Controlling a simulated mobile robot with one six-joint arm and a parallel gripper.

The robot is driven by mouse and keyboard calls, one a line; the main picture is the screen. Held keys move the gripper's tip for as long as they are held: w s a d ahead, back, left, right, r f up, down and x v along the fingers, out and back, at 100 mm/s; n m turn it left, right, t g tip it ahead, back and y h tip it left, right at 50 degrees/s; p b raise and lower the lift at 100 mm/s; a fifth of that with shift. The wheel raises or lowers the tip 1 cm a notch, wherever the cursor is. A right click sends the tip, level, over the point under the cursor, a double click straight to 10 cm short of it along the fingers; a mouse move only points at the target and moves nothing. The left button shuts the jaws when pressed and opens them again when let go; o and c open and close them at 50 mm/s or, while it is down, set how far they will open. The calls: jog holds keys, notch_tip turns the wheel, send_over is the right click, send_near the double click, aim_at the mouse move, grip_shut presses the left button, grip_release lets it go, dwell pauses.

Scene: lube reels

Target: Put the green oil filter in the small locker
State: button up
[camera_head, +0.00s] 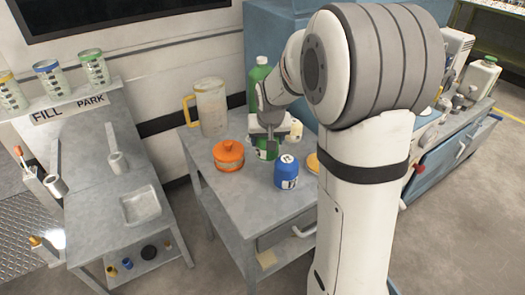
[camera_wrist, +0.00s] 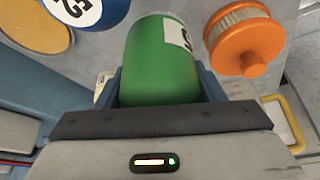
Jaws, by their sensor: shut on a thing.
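The green oil filter (camera_wrist: 158,60) is a green cylinder with a white label, large in the wrist view. My gripper (camera_wrist: 160,95) is shut on it, with a finger on each side. In the head view the green filter (camera_head: 266,152) shows below my gripper (camera_head: 267,138), over the grey table between an orange filter and a blue filter. I cannot tell whether it touches the tabletop. A blue cabinet (camera_head: 270,40) stands behind the table; I cannot tell whether it is the small locker.
An orange filter (camera_head: 229,156) and a blue filter (camera_head: 287,172) stand close on the grey table (camera_head: 245,205). A clear jug (camera_head: 210,107) and a green bottle (camera_head: 258,82) are behind. A drawer handle (camera_head: 304,229) sticks out at the front.

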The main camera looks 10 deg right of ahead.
aim_at(267, 152)
jog(key=shift+f+b, duration=0.3)
jog(key=shift+f, duration=2.3)
jog(key=o, duration=1.2)
jog(key=shift+s+r, duration=0.1)
